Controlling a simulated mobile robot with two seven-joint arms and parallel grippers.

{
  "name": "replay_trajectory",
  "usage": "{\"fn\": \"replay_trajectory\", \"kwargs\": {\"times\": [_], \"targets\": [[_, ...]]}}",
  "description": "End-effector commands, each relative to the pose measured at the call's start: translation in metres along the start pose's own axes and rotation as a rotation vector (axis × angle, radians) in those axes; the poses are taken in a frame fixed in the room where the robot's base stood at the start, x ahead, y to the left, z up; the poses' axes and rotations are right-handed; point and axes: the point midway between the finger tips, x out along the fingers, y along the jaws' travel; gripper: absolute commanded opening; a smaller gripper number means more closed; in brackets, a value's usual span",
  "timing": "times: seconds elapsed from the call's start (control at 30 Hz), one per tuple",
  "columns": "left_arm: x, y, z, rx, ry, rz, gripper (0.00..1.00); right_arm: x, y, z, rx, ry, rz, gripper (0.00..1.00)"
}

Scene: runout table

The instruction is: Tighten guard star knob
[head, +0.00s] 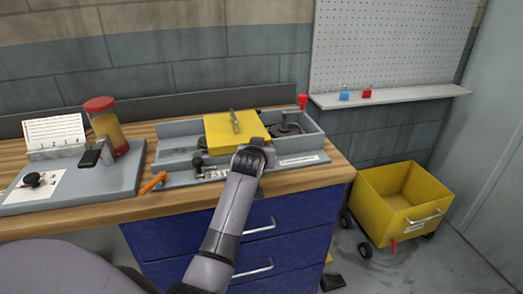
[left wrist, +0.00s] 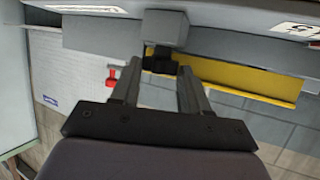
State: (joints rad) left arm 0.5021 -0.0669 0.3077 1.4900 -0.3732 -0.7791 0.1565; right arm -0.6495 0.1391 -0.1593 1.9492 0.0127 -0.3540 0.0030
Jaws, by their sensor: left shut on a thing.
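The yellow guard (head: 222,134) sits over the middle of a grey machine bed on the bench, with a metal handle on top. It also shows in the left wrist view (left wrist: 240,83). My left gripper (head: 261,159) is at the right front corner of the guard. In the left wrist view its two fingers (left wrist: 160,68) are on either side of a black knob (left wrist: 160,60) below a grey block (left wrist: 165,28), shut on it. The arm hides this knob in the head view. My right gripper is not in view.
Another black knob (head: 198,163) and an orange handle (head: 153,183) are at the bed's left front. A grey board (head: 120,182) with a red-lidded jar (head: 107,125) stands at left. A yellow cart (head: 376,190) stands on the floor at right.

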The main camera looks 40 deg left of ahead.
Motion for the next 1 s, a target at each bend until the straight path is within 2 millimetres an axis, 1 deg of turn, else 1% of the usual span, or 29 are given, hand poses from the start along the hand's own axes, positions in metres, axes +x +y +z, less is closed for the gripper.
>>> {"fn": "replay_trajectory", "kwargs": {"times": [0.03,0.07,0.1,0.13,0.57,1.0], "targets": [[0.0001,-0.0006,-0.0001,0.003,0.001,-0.002,0.15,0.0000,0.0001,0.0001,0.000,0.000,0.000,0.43],[0.0001,-0.0005,-0.0001,0.003,0.001,-0.002,0.48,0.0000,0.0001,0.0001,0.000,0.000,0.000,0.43],[0.0001,-0.0005,-0.0002,0.003,0.001,-0.002,0.61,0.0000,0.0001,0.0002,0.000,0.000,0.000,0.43],[0.0001,-0.0005,-0.0002,0.003,0.001,-0.002,0.71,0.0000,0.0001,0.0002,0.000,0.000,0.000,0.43],[0.0007,-0.0007,-0.0003,-0.010,-0.001,-0.026,0.71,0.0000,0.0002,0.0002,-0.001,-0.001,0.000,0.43],[0.0015,0.0056,0.0004,-0.076,-0.006,-0.185,0.71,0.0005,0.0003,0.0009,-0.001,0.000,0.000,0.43]]}}
